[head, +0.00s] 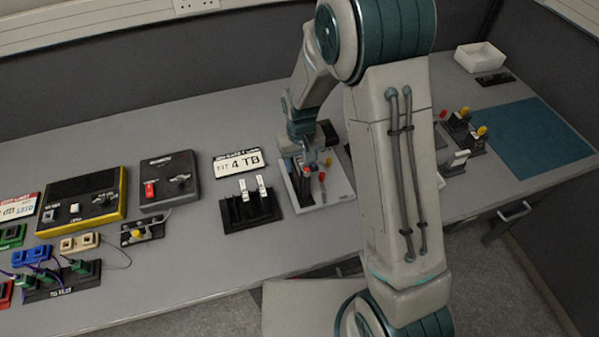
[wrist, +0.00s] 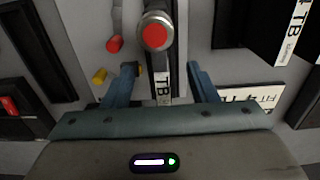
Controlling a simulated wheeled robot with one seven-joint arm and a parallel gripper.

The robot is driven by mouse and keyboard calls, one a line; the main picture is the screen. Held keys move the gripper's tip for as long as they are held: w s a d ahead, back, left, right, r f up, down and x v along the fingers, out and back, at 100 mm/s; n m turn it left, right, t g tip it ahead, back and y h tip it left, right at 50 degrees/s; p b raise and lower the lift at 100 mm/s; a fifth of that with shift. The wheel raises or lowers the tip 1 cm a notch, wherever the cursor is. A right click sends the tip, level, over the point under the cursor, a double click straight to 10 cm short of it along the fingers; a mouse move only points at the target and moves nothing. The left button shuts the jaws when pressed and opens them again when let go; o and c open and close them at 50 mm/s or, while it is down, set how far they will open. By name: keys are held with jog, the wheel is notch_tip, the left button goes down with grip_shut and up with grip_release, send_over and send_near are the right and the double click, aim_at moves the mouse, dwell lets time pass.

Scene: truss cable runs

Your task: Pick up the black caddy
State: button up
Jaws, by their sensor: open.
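My gripper (head: 308,160) is open above a light grey tray (head: 336,196) near the middle of the bench. A black rack (head: 250,214) left of the tray holds two upright pieces with white labels.
A white "4 TB" card (head: 238,163) lies behind the rack. Red and yellow knobs (wrist: 114,43) are near the fingers. A grey switch box (head: 166,180) and a yellow-edged box (head: 82,202) stand at left. A blue mat (head: 530,138) lies at right.

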jog(key=shift+s+a+f+p, duration=0.1)
jog(key=shift+f+p, duration=0.3)
jog(key=shift+f, duration=1.55)
jog(key=c, duration=1.1)
jog(key=shift+r, duration=0.15)
